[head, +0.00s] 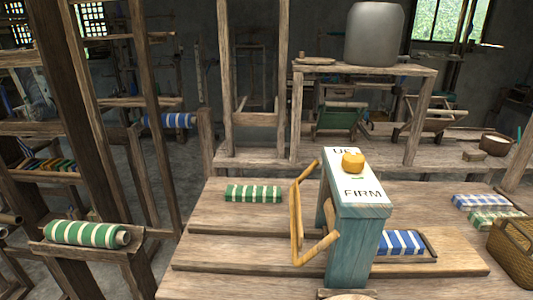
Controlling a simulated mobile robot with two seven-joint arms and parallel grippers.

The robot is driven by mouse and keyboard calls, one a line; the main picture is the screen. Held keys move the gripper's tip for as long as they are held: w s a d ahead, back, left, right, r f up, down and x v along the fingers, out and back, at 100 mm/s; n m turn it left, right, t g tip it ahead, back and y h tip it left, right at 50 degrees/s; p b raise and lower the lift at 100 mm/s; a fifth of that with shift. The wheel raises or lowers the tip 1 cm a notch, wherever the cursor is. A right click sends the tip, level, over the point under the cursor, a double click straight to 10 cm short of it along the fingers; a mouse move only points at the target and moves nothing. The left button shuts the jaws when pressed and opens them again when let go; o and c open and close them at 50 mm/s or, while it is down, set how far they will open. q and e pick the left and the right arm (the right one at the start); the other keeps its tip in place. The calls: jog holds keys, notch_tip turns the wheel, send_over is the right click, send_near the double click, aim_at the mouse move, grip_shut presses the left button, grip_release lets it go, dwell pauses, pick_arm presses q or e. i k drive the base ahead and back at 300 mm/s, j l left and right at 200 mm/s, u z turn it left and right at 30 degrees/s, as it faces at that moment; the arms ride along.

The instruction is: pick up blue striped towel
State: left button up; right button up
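A blue and white striped towel (403,243) lies on the wooden table, in or on a dark shallow tray (432,250). The teal post in front hides its left end. Another blue and white striped roll (170,120) rests on a loom beam at the back left. A folded blue and white cloth (480,201) lies at the table's right, its pattern too small to be sure of. Neither of my grippers shows in the head view.
A teal post (352,250) with a white top marked "FIRM", a yellow knob (353,162) and a yellow wooden handle (297,215) stands mid-table. Green striped towels lie on the table (253,193) and left stand (87,233). A wicker basket (515,255) is at right.

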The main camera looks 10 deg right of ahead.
aim_at(392, 242)
jog(key=k+l+z, duration=0.1)
jog(key=l+z, duration=0.25)
jog(key=l, duration=0.6)
jog(key=l+z, duration=0.3)
jog(key=l, duration=0.65)
